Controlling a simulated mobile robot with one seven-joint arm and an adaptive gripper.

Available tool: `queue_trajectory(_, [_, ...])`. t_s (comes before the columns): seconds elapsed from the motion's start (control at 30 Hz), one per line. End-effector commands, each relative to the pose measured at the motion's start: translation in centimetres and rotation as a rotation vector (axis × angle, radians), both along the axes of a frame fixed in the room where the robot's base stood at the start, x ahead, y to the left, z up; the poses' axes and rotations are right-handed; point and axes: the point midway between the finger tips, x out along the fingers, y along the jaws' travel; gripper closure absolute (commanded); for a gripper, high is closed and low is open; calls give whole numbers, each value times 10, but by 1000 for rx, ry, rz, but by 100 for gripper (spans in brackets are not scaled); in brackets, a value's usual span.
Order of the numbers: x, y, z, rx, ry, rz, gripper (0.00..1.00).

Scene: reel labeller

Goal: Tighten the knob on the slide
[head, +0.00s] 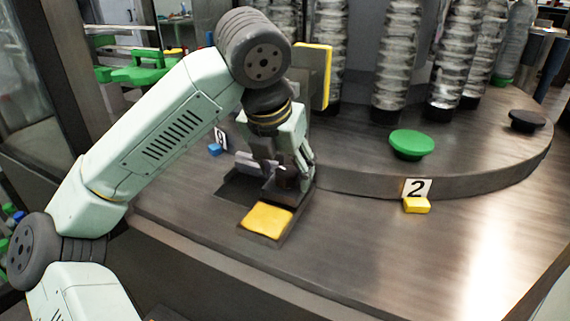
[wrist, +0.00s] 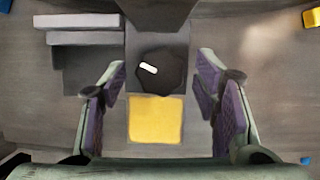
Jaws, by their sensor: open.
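The knob (wrist: 160,72) is dark and many-sided with a short white mark on top; it shows in the wrist view between my open fingers. My gripper (wrist: 163,88) points down over it, one finger on each side, with visible gaps. The slide (wrist: 129,48) is a dark plate under the knob with a yellow pad (wrist: 156,119) at its near end. In the head view my gripper (head: 288,185) is over the slide (head: 274,235), and the yellow pad (head: 267,219) lies in front. There the knob is mostly hidden by my fingers.
Grey stepped blocks (wrist: 85,30) lie left of the slide. A raised round platform carries a green button (head: 411,144), a black button (head: 527,120) and clear ribbed columns (head: 397,60). The right tabletop is clear.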

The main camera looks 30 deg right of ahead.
Motion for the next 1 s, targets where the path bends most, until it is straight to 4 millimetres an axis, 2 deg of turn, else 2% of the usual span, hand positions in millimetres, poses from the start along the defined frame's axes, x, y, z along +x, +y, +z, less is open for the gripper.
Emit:
queue_trajectory(0.2, [0,0,0,-1,-1,0,44])
queue_trajectory(0.9, [0,0,0,-1,-1,0,91])
queue_trajectory(1.0, [0,0,0,-1,-1,-1,92])
